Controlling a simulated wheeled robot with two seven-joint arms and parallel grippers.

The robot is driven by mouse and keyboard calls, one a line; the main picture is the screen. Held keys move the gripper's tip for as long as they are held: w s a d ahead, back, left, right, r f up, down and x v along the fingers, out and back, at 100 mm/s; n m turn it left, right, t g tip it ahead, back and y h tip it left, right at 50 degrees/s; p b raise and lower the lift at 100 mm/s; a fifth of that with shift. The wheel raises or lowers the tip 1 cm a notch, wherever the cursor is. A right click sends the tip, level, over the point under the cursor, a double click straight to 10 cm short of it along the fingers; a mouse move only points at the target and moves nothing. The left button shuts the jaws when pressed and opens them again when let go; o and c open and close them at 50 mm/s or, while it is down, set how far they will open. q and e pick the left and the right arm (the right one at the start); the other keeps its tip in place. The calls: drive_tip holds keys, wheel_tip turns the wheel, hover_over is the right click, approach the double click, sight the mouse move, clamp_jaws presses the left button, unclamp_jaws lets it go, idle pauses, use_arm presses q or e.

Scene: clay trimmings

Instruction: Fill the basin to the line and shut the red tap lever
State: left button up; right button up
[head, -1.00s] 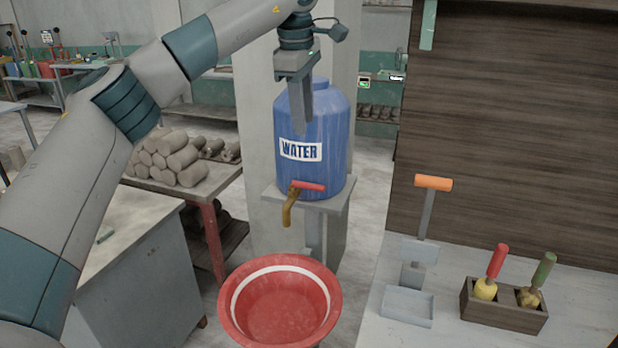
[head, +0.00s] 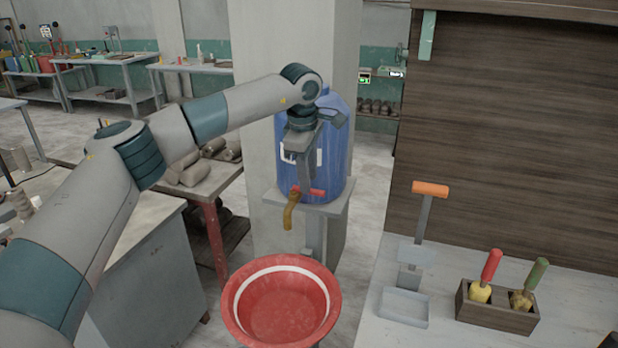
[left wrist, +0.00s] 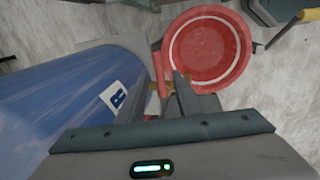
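A blue barrel (head: 335,150) marked WATER stands on a grey stand and also shows in the left wrist view (left wrist: 50,100). Its brass tap (head: 290,212) has a red lever (head: 318,192) lying crosswise. My left gripper (head: 306,188) is at the lever, covering part of it and most of the label. In the left wrist view its fingers (left wrist: 168,78) are apart, with red of the lever between them; contact is unclear. The red basin (head: 280,310) with a white line inside sits below the tap. I see no stream and cannot make out water inside.
A workbench (head: 370,330) at right holds a grey tool with an orange handle (head: 430,189) and a wooden box (head: 495,314) with two handled tools. A grey cabinet (head: 150,290) and a table of clay rolls (head: 190,172) stand at left. A pillar rises behind the barrel.

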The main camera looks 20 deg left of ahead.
use_arm(q)
drive_tip(key=shift+w+f, duration=0.25)
drive_tip(key=shift+f, duration=0.95)
use_arm(e)
drive_tip(key=shift+w+r, duration=0.15)
drive_tip(key=shift+r, duration=0.3)
use_arm(q)
clamp_jaws()
